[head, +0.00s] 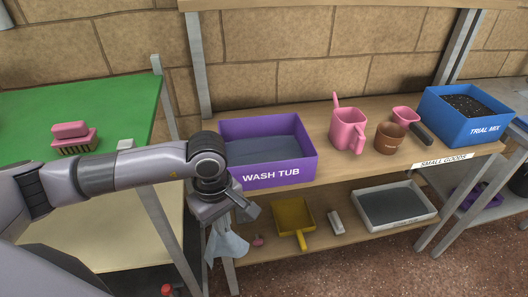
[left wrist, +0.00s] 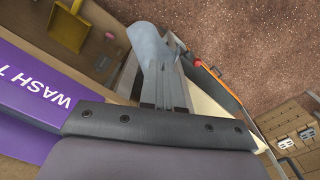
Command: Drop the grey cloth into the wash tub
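The grey cloth (head: 226,242) hangs below my left gripper (head: 228,213), in front of the shelf's left front leg. It also shows in the left wrist view (left wrist: 148,50), at the far end of the gripper's fingers (left wrist: 163,88). The left gripper appears shut on it. The purple wash tub (head: 272,173) stands on the upper shelf, just behind and right of the gripper, with a dark grey-blue interior. The cloth is outside the tub and lower than its rim. The tub's wall (left wrist: 35,110) fills the left of the wrist view. My right gripper is not in view.
On the upper shelf stand a pink watering can (head: 347,130), a brown pot (head: 389,138) and a blue trial mix box (head: 466,118). Below lie a yellow dustpan (head: 293,217) and a grey tray (head: 395,207). A green table (head: 110,100) holds a pink brush (head: 73,137).

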